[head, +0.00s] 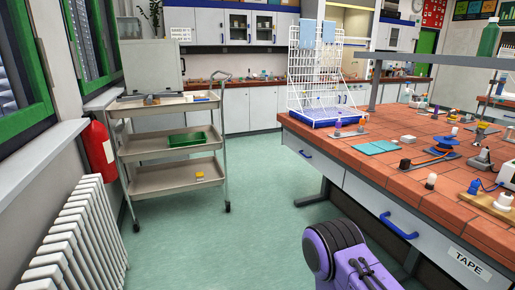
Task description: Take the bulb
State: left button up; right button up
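A small white rounded piece (431,181) that looks like a bulb stands upright near the front edge of the brown tiled bench (395,172). Another small whitish piece (503,200) sits on a pale base at the right; it is too small to tell whether it is a bulb. Neither gripper shows. A purple and grey link of my own arm rises at the bottom, in front of the bench, with no fingers visible.
A blue-and-white wire drying rack (318,75) stands at the bench's far left corner. A teal mat (375,147) lies on the bench. A three-shelf trolley (170,140), red extinguisher (99,150) and white radiator (75,240) line the left. The green floor between is clear.

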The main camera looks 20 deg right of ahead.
aim_at(432, 177)
jog(key=z, duration=0.45)
jog(key=i, duration=1)
jog(key=z, duration=0.8)
